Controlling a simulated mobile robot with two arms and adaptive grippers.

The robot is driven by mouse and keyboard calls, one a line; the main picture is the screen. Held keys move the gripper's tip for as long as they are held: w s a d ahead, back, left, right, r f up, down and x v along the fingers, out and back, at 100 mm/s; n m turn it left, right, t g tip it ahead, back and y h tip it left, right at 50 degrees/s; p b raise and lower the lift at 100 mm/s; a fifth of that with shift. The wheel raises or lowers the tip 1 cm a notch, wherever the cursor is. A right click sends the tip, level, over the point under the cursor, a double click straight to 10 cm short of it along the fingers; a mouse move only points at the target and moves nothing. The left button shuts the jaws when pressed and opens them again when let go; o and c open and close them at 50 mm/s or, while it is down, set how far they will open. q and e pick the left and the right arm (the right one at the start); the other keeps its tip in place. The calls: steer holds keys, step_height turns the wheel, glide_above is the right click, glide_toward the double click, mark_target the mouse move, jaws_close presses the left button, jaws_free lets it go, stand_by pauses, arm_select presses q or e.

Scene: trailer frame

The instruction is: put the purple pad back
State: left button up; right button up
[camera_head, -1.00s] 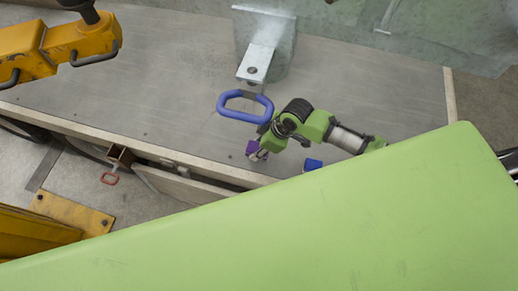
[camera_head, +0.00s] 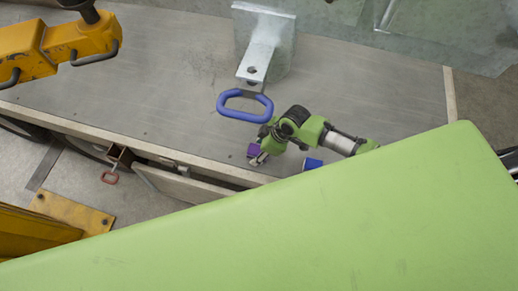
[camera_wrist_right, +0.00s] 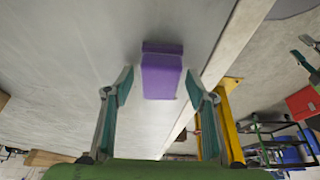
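The purple pad (camera_head: 253,150) lies on the grey metal deck (camera_head: 150,100) near its front edge. In the right wrist view the purple pad (camera_wrist_right: 162,80) shows between and ahead of my fingertips, with a gap on each side. My right gripper (camera_head: 258,158) is beside the pad in the head view, its green arm reaching in from the right. In the right wrist view my right gripper (camera_wrist_right: 160,84) is open, with nothing clamped. My left gripper does not show.
A blue block (camera_head: 313,164) sits right of my right gripper. Yellow machinery (camera_head: 60,47) stands at left. A large green panel (camera_head: 300,225) covers the foreground.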

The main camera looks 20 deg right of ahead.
steer(key=shift+r, duration=0.15)
steer(key=v, duration=1.2)
